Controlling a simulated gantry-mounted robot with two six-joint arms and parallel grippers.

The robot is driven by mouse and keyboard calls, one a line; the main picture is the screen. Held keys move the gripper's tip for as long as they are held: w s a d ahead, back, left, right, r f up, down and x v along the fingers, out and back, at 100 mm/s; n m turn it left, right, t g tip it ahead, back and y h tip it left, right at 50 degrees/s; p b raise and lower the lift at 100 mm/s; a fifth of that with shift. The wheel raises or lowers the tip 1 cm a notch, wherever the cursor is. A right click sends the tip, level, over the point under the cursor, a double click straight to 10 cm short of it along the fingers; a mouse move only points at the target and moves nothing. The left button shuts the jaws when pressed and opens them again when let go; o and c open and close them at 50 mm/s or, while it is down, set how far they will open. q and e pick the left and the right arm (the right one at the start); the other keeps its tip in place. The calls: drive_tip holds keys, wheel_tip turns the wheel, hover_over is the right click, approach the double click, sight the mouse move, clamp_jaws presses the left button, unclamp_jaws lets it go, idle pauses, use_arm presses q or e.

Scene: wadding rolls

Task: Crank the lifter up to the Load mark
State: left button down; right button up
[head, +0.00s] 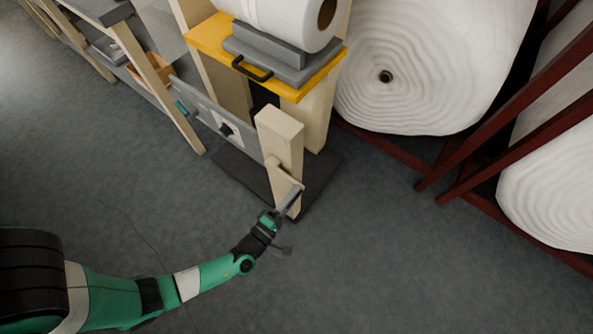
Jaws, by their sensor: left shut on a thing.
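The lifter has a beige post (282,137), with a yellow platform (205,37) behind and above it. A crank arm (285,173) sits on the post's side, and its grey handle (291,199) points down and to the left. My left gripper (278,215) is shut on the crank handle, low in front of the post. The gripper hides the handle's near end. I cannot make out a Load mark. My right gripper is not in view.
A grey cradle (262,58) with a white roll (285,15) sits on the yellow platform. Large wadding rolls (430,70) rest in dark red racks (505,120) at right. The floor in front is clear.

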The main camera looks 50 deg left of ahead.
use_arm(q)
drive_tip(key=shift+s+f, duration=0.1)
drive_tip(key=shift+f, duration=0.3)
drive_tip(key=c, duration=0.9)
unclamp_jaws()
drive_tip(key=o, duration=0.3)
drive_tip(key=shift+a+r, duration=0.15)
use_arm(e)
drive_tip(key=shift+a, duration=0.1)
use_arm(q)
drive_tip(key=shift+r, duration=0.1)
